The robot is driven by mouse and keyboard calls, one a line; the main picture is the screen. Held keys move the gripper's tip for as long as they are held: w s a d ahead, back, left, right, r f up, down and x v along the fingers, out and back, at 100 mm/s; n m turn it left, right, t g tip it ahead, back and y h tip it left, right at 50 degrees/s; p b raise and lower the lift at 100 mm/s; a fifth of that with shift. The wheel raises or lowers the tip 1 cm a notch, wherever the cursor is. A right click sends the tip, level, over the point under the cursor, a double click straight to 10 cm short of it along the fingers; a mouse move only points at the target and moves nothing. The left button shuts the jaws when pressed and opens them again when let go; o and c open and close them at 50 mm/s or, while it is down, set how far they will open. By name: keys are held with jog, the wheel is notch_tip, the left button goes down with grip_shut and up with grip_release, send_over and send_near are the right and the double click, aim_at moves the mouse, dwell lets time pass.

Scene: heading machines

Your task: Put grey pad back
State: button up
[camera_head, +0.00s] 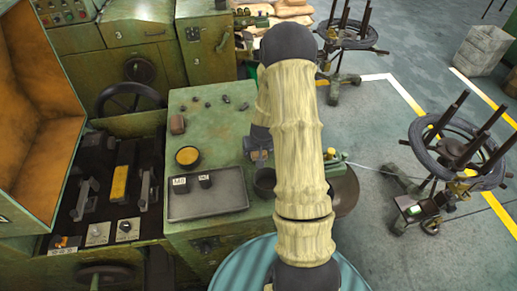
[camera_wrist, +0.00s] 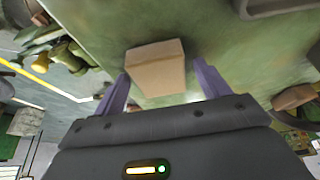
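I cannot pick out a clearly grey pad. In the wrist view a tan-brown block (camera_wrist: 155,72) lies between the two purple fingers of my gripper (camera_wrist: 160,72). A narrow strip of green shows between the block and the right finger, so the fingers look open around it. Whether the block rests on the surface is unclear. In the head view my arm hides this block and most of my gripper, near the right part of the green worktable (camera_head: 215,120). Another brown block (camera_head: 177,125) sits on the table's left side; a brown block (camera_wrist: 293,97) shows at right in the wrist view.
Several small dark parts lie at the back. A dark pot (camera_head: 264,183) stands beside my arm. An orange-lined open cover (camera_head: 40,140) rises at left.

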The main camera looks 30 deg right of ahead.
jog(key=shift+r, duration=0.2)
jog(key=shift+s+a+r, duration=0.1)
jog(key=shift+s+r, duration=0.1)
jog(key=shift+r, duration=0.5)
jog(key=b+v, duration=0.2)
jog(key=v, duration=0.8)
jog(key=shift+s+r, duration=0.15)
jog(key=shift+s, duration=0.1)
jog(key=s+a+r+n, duration=0.1)
jog(key=s+a+r, duration=0.2)
jog(key=s+a, duration=0.3)
jog(key=s+a+r+n+g+y, duration=0.1)
jog(key=s+a+r+n, duration=0.1)
jog(key=s+a, duration=0.5)
jog(key=shift+s+a+r+g, duration=0.3)
jog(key=shift+a+r, duration=0.1)
jog(key=shift+a, duration=0.1)
